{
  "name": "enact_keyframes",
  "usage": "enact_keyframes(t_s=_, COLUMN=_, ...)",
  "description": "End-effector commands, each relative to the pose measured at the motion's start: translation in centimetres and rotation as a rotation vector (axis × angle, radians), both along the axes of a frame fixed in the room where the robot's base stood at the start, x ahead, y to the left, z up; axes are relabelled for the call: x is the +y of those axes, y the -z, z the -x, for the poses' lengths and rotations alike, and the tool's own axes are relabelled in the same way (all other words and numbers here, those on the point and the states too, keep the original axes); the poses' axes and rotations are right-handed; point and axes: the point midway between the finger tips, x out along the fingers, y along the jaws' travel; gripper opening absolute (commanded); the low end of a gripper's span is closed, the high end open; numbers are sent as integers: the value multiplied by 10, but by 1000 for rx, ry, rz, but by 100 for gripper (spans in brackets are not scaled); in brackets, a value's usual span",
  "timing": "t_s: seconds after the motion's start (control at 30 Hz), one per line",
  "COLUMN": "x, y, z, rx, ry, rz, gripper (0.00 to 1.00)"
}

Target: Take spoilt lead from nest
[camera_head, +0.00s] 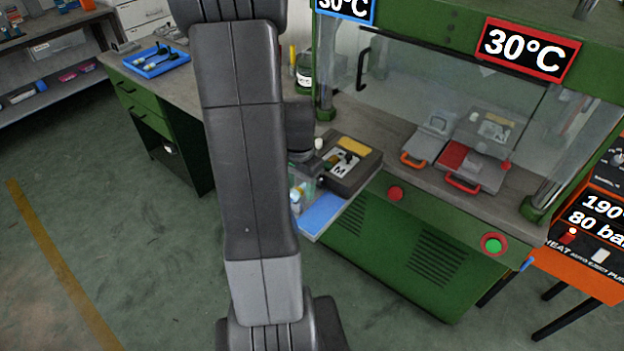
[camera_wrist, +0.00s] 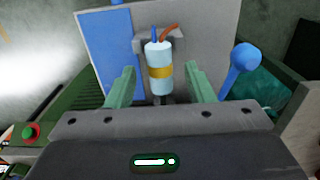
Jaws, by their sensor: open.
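In the wrist view a pale blue cylinder with a yellow band (camera_wrist: 159,55), which looks like the lead, stands in a grey nest (camera_wrist: 140,42). A blue wire and an orange-red wire come out of its far end. My gripper (camera_wrist: 160,70) is open, with one green finger on each side of the cylinder and a visible gap at both sides.
A blue ball-ended part (camera_wrist: 243,57) stands close to the right finger. A dark fixture (camera_head: 366,171) sits on the bench behind. The green press (camera_head: 425,245) has a clear guard and moulds with red and orange handles. A blue tray (camera_head: 157,62) lies far left.

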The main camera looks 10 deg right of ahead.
Motion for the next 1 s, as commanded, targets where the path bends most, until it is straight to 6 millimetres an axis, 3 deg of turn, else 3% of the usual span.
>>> enact_keyframes(t_s=0.3, x=0, y=5, z=0, rx=0, ry=0, rz=0, gripper=46)
enact_keyframes(t_s=0.53, x=0, y=5, z=0, rx=0, ry=0, rz=0, gripper=1)
enact_keyframes(t_s=0.83, x=0, y=2, z=0, rx=-1, ry=0, rz=0, gripper=0)
enact_keyframes(t_s=1.0, x=0, y=-17, z=-1, rx=-6, ry=0, rz=1, gripper=0)
